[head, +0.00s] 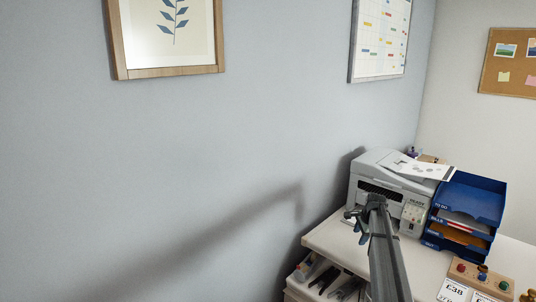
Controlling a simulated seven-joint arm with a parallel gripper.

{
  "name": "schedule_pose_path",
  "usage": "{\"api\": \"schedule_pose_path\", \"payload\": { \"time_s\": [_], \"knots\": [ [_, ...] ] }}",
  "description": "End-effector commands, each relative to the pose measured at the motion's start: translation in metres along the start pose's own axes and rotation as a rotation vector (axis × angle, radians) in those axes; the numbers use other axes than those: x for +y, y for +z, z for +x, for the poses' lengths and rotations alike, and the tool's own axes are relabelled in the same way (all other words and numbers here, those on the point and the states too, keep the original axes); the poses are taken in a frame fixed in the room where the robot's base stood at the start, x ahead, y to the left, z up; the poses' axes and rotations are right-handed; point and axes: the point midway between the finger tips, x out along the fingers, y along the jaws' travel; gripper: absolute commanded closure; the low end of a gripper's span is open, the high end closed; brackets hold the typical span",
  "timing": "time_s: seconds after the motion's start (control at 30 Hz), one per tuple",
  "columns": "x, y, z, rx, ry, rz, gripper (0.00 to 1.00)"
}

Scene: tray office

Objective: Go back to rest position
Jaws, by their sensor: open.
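My arm (385,258) reaches up from the bottom of the head view over the desk. My gripper (355,224) is at its far end, in front of the printer's lower left corner in the picture. The gripper is small and dark here; it is open, and I see nothing held in it. Whether it touches the printer cannot be told from this view.
A grey printer (378,182) with papers on top stands on the white desk (325,240). Right of it are stacked blue trays (470,200) and a wooden board (490,281) with coloured knobs. An open drawer (318,278) holds tools. The wall at left is bare below a framed picture (116,45).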

Motion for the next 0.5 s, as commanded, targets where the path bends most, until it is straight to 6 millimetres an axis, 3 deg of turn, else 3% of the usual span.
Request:
{"api": "schedule_pose_path", "payload": {
  "time_s": [0.03,0.17,0.27,0.37,0.5],
  "knots": [
    [-0.004,0.033,0.008,-0.012,-0.016,-0.023,0.43],
    [-0.013,0.099,0.027,-0.04,-0.056,-0.062,0.43],
    [-0.009,0.145,0.043,-0.059,-0.074,-0.099,0.43],
    [0.018,0.177,0.069,-0.074,-0.057,-0.153,0.43],
    [0.067,0.193,0.104,-0.084,-0.003,-0.237,0.43]
  ]
}}
